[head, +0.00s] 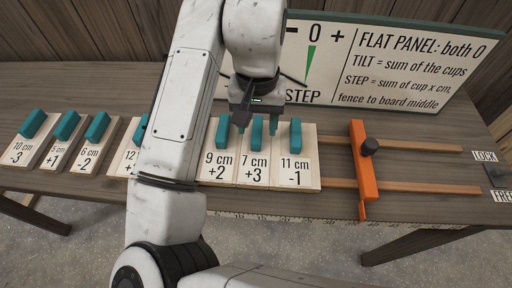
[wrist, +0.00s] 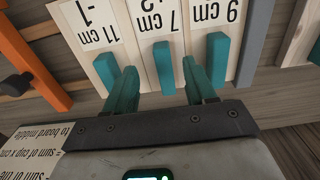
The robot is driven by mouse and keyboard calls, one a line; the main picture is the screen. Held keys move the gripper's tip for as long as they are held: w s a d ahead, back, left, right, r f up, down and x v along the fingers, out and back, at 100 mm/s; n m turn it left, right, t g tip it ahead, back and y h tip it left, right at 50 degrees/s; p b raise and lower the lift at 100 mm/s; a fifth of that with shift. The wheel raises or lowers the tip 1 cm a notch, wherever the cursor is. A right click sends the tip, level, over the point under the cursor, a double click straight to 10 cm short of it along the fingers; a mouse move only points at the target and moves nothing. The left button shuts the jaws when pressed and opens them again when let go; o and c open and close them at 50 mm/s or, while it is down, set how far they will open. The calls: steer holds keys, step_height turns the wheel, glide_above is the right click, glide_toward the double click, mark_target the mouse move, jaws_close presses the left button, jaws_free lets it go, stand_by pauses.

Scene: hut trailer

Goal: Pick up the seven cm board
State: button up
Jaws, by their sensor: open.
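The seven cm board (head: 253,172) is a pale panel marked "7 cm +3" with an upright teal handle (head: 256,133). It stands in the row between the 9 cm board (head: 218,170) and the 11 cm board (head: 297,172). In the wrist view the seven cm board (wrist: 165,25) appears upside down, its teal handle (wrist: 163,68) in the gap between my fingers. My gripper (head: 257,122) is open with teal fingers, one to each side of that handle; it also shows in the wrist view (wrist: 160,78). I cannot tell how far down the fingers reach or whether they touch it.
The neighbouring teal handles (head: 222,132) (head: 295,134) stand close outside my fingers. An orange fence (head: 362,165) crosses the wooden rails at right. A sign panel (head: 400,60) stands behind. More boards (head: 93,150) lie at left. My arm partly hides the 12 cm board (head: 124,165).

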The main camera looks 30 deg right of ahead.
mark_target(256, 138)
steer(key=shift+w+f, duration=0.15)
steer(key=shift+f, duration=1.4)
steer(key=shift+w+f, duration=0.15)
steer(key=shift+f, duration=1.4)
jaws_close()
